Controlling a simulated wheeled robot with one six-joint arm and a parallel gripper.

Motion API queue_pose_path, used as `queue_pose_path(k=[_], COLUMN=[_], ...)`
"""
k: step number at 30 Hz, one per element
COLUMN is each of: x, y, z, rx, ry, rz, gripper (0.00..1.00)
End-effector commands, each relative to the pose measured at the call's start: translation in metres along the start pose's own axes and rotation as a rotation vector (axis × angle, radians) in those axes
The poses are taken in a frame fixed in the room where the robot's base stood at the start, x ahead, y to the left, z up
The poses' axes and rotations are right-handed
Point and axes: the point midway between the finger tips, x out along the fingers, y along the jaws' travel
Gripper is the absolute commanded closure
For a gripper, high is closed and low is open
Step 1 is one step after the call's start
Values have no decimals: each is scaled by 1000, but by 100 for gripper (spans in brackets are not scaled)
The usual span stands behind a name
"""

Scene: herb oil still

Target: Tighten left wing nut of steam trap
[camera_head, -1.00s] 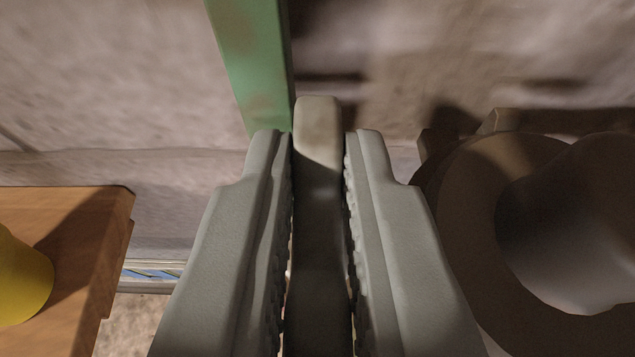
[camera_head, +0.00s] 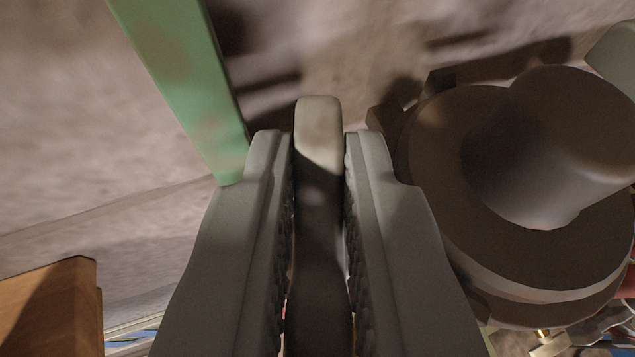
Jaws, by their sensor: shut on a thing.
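My gripper (camera_head: 318,150) is shut on the wing nut (camera_head: 320,125), a grey piece with a rounded end. It stands between the two ridged fingers, and its tip shows just past the fingertips. The lower part of the wing nut is in shadow and partly hidden by the fingers. A dark round flanged metal body (camera_head: 530,190), which may be part of the steam trap, is close to the right of the right finger. I cannot tell how the wing nut joins it.
A green post (camera_head: 185,85) runs down to the left finger. A wooden block or table corner (camera_head: 50,310) is at the lower left. A rough stone wall (camera_head: 80,130) fills the background. Small brass and red parts show at the lower right edge.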

Motion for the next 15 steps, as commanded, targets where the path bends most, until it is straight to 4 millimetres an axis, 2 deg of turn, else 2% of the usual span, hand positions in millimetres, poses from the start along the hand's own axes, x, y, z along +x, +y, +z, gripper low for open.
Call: queue_pose_path(k=[15], x=[0], y=[-1], z=[1], rx=[76], ry=[-2], rz=[189], gripper=[100])
